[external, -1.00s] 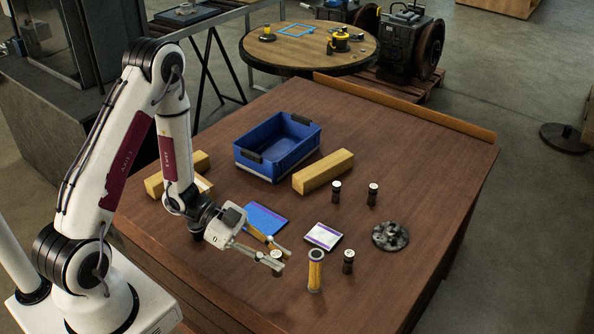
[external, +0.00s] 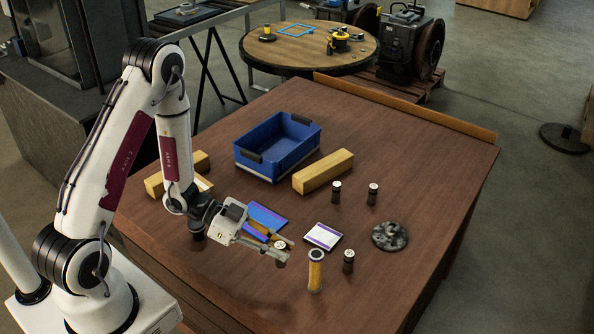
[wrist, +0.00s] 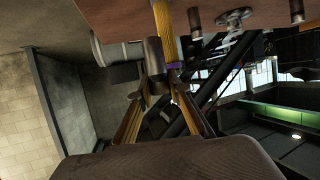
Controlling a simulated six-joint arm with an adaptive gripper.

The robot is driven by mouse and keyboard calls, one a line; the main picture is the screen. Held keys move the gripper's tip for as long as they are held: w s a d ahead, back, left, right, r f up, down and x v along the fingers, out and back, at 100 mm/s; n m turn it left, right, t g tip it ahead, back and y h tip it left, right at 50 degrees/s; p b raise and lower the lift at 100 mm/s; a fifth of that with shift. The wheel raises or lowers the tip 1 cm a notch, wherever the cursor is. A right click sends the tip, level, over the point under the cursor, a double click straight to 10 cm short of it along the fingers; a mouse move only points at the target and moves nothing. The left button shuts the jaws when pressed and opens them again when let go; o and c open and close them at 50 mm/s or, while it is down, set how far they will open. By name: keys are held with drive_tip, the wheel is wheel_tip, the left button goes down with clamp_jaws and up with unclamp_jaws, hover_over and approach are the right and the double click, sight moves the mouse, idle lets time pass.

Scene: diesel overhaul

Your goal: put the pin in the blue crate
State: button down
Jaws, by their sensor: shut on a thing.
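My gripper (external: 284,250) is shut on a small dark pin with a pale top (external: 280,246), held above the brown table near its front. In the wrist view the fingertips (wrist: 155,82) close around the dark pin (wrist: 153,52). The blue crate (external: 262,163) stands open at the back middle of the table, well behind and apart from my gripper. Its visible inside looks empty. Similar dark pins stand upright on the table, two behind the white card (external: 336,192) (external: 373,194) and one at the front (external: 348,261).
A wooden block (external: 323,171) lies right of the crate, and another (external: 160,186) lies left of it. A blue booklet (external: 267,218), a white card (external: 323,236), a yellow cylinder (external: 315,272) and a dark round disc (external: 390,236) are on the table. The right side is clear.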

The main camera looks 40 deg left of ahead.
drive_tip(key=w+a+r+n+t+y, duration=0.1)
drive_tip(key=w+a+n+t+y, duration=0.3)
drive_tip(key=w, duration=0.3)
drive_tip(key=w+a+r+n+t+y, duration=0.1)
drive_tip(key=w+a+r+n+t, duration=0.15)
drive_tip(key=w+a, duration=0.4)
drive_tip(key=w+a+r+n+t+y, duration=0.3)
drive_tip(key=w+a+r+n+y, duration=0.3)
drive_tip(key=w+a+r, duration=0.3)
drive_tip(key=n+y, duration=0.3)
drive_tip(key=y, duration=0.1)
hover_over(299, 119)
drive_tip(key=s, duration=0.5)
wheel_tip(299, 119, down, 11)
drive_tip(key=shift+w+d+f+g, duration=0.2)
drive_tip(key=shift+w+d+g, duration=0.05)
drive_tip(key=shift+g, duration=0.1)
drive_tip(key=shift+f, duration=0.1)
drive_tip(key=shift+f, duration=2.8)
